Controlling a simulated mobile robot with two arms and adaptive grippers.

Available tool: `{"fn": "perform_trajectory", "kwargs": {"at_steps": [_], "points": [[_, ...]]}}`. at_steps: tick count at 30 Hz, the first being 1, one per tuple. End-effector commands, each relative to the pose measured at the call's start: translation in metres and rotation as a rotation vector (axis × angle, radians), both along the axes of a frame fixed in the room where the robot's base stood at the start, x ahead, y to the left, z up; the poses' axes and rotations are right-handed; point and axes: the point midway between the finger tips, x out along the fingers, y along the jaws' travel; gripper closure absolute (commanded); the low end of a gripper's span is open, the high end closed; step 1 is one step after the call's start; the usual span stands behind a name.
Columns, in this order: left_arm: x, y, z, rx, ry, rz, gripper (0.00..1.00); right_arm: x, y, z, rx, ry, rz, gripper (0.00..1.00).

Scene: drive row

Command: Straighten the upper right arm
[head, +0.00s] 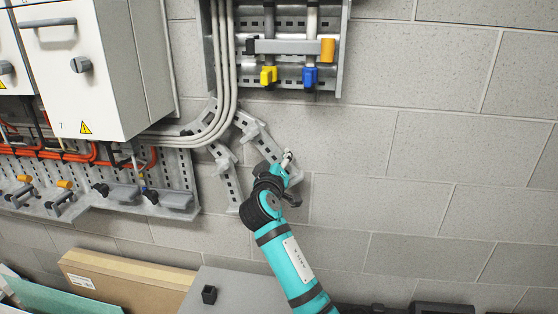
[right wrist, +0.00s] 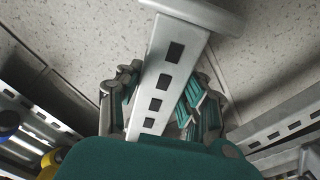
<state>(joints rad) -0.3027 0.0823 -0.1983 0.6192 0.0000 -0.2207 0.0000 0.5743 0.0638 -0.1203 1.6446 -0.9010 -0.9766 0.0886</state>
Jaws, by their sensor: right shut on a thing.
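The upper right arm (head: 258,139) is a grey perforated metal strut on the block wall, slanting down to the right from below the cable bend. My right gripper (head: 286,166) is at its lower end and covers part of it. In the right wrist view the strut (right wrist: 166,70) runs between the fingers of my right gripper (right wrist: 160,100), which are shut on it. A flat plate (right wrist: 205,12) crosses its far end there. A second perforated strut (head: 228,178) hangs more steeply to the left, apart from my gripper. My left gripper is not in view.
A grey cabinet (head: 120,110) and a perforated tray (head: 120,185) with clamps are at left. A wall panel with yellow (head: 268,75) and blue (head: 310,76) handles is above. A cardboard box (head: 125,280) is below left. Bare wall lies to the right.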

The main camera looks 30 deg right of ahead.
Motion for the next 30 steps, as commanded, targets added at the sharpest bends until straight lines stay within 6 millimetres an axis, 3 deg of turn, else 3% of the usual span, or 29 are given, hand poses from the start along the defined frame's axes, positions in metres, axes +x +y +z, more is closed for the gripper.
{"fn": "perform_trajectory", "kwargs": {"at_steps": [8, 21, 30], "points": [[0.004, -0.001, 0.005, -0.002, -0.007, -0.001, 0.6, -0.001, -0.001, 0.003, -0.013, 0.009, -0.001, 1.0], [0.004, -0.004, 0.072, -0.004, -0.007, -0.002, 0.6, -0.014, -0.019, 0.034, -0.289, 0.217, 0.0, 1.0], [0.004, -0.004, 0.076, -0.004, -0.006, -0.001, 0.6, -0.016, -0.021, 0.034, -0.338, 0.25, -0.002, 1.0]]}}
